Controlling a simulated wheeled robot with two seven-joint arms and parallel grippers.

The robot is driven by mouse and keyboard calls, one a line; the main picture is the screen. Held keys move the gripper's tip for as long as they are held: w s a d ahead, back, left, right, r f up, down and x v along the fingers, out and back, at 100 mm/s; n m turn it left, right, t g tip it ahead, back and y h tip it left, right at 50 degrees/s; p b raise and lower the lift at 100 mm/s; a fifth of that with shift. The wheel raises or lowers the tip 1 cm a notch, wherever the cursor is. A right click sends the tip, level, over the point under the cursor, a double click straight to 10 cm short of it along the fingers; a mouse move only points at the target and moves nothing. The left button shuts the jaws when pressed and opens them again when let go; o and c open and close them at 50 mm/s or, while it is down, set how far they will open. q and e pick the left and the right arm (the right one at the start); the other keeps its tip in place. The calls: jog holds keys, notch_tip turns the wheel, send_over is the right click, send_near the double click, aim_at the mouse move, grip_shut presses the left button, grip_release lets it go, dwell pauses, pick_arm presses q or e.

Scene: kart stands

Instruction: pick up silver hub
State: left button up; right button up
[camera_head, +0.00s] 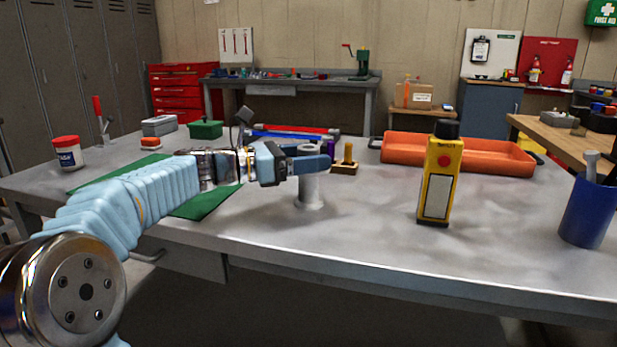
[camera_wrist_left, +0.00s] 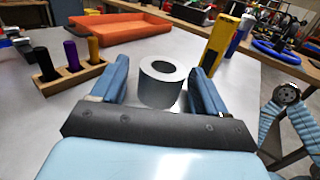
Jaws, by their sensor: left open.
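The silver hub (camera_head: 311,190) is a grey upright cylinder with a wider foot, standing on the metal workbench (camera_head: 350,225). In the left wrist view the hub (camera_wrist_left: 163,84) shows its round top with a dark hole. My left gripper (camera_head: 322,162) is open and level at the hub's upper part, and one finger hides part of the hub in the head view. In the wrist view the left gripper's fingers (camera_wrist_left: 161,68) stand one on each side of the hub, with a gap on both sides. My right gripper does not show.
Behind the hub is a wooden block with pegs (camera_head: 345,166). An orange tray (camera_head: 456,155) lies back right, a yellow control box (camera_head: 438,180) stands to the right, and a blue cup (camera_head: 586,213) is at the far right. The front middle of the bench is clear.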

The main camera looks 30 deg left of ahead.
pick_arm(q)
jog(key=c, duration=1.2)
jog(key=shift+c, duration=0.6)
jog(key=shift+r, duration=0.15)
